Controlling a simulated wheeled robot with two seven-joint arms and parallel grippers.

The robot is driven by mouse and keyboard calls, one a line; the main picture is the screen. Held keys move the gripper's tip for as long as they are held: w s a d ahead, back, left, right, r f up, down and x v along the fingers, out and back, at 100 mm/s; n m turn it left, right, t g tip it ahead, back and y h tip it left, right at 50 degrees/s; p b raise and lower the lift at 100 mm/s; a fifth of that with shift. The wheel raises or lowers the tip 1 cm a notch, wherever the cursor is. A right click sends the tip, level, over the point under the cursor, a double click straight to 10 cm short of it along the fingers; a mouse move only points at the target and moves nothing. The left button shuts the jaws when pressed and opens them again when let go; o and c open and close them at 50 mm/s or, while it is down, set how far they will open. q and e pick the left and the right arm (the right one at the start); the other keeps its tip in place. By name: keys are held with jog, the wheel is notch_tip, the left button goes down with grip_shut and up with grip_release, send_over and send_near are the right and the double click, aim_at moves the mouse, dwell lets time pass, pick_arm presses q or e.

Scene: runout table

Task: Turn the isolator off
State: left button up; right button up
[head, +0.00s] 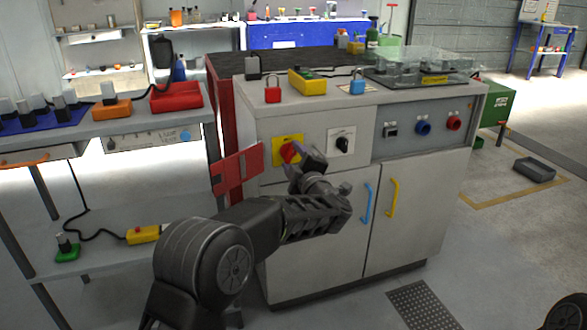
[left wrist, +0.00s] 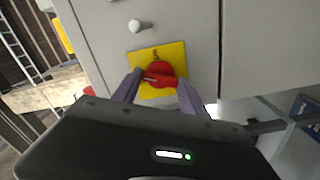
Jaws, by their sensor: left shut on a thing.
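The isolator is a red rotary knob (head: 288,153) on a yellow plate (head: 279,142), on the upper front of the grey cabinet (head: 310,122). In the left wrist view the knob (left wrist: 160,73) sits across the yellow plate (left wrist: 173,52). My left gripper (head: 299,160) reaches the knob from the front, and its purple-grey fingers lie on either side of it (left wrist: 160,84). It is shut on the knob. The fingers partly hide the knob in the head view. My right gripper is not in view.
A black rotary switch (head: 343,145) on a white plate is just right of the isolator. A red panel (head: 238,168) stands out at the cabinet's left edge. A red padlock (head: 273,95), a blue padlock (head: 357,87) and a yellow box (head: 307,86) are on top.

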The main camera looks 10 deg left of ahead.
pick_arm(q)
jog(key=n+b, duration=0.2)
jog(key=n, duration=0.1)
jog(key=shift+f+b, duration=0.25)
jog(key=shift+b, duration=0.1)
jog(key=shift+r+n+b, duration=0.15)
jog(key=shift+n+b, duration=0.4)
jog(key=shift+n, duration=0.35)
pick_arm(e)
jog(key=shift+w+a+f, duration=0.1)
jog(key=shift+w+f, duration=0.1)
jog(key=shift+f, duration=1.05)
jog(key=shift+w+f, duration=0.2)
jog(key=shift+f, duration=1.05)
pick_arm(q)
jog(key=o, duration=1.4)
jog(key=shift+c, duration=0.2)
jog(key=shift+r, duration=0.1)
jog(key=p+v, duration=0.1)
jog(key=v, duration=0.7)
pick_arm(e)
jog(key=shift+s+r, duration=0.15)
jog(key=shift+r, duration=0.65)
pick_arm(q)
jog(key=shift+w, duration=0.1)
